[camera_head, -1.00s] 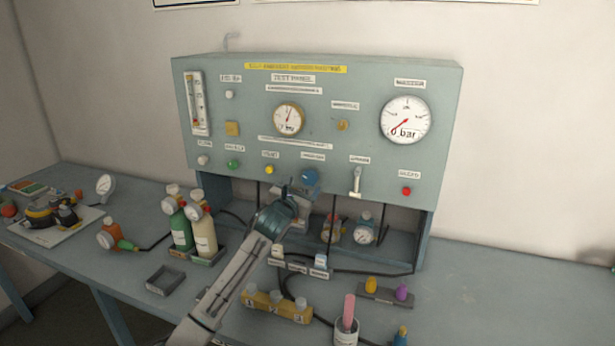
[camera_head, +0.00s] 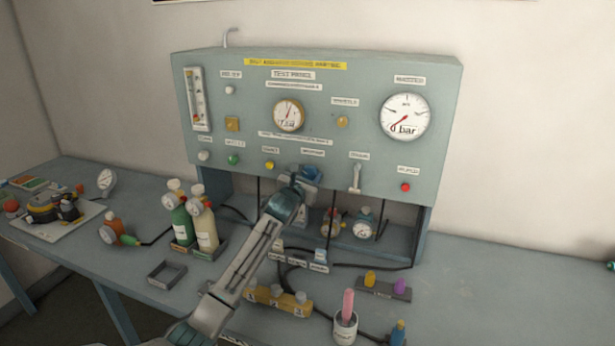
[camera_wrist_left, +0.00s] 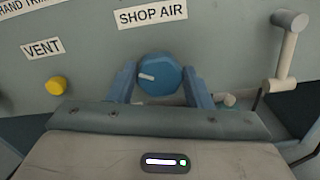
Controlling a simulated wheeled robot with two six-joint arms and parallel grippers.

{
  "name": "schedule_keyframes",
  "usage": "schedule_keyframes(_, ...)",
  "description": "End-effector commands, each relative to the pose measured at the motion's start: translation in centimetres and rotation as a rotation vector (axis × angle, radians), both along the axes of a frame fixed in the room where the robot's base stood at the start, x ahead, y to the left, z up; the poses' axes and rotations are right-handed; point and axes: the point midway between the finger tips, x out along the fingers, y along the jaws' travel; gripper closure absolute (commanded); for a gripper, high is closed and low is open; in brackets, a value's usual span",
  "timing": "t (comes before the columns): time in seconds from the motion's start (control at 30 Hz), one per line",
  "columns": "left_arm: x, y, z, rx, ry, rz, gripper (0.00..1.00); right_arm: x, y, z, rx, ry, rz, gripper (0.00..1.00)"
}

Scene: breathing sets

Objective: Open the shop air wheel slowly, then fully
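The shop air wheel is a round blue knob with a white pointer mark, low on the grey-green test panel (camera_head: 370,75). In the head view the wheel (camera_head: 313,172) is partly covered by my left gripper (camera_head: 300,180). In the left wrist view the wheel (camera_wrist_left: 160,75) sits under the SHOP AIR label (camera_wrist_left: 152,16), its mark pointing left. The blue fingers of my left gripper (camera_wrist_left: 160,84) stand one on each side of the wheel, open, with what look like narrow gaps. My right gripper is not in view.
A lever (camera_wrist_left: 287,50) juts out to the right of the wheel, and a yellow VENT button (camera_wrist_left: 56,86) is to its left. Bottles (camera_head: 205,228), a yellow block (camera_head: 277,299) and a cup (camera_head: 345,328) stand on the bench.

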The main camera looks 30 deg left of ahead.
Motion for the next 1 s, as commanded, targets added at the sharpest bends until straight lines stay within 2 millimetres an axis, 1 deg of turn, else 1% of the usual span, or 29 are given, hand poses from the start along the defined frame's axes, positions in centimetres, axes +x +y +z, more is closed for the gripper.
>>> schedule_keyframes(0.27, 0.0, 0.0, 0.0, -0.028, -0.006, 0.0, 0.77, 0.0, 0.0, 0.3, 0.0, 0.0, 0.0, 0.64)
schedule_keyframes(0.47, 0.0, 0.1, 0.1, -0.123, -0.027, 0.001, 0.77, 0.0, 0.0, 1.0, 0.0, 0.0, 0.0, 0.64)
schedule_keyframes(0.67, 0.0, 0.2, 0.2, -0.282, -0.065, 0.002, 0.77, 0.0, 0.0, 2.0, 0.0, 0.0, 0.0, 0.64)
schedule_keyframes(1.0, -0.1, 0.3, 0.1, -0.597, -0.141, 0.001, 0.77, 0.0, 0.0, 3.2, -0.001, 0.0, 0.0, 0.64)
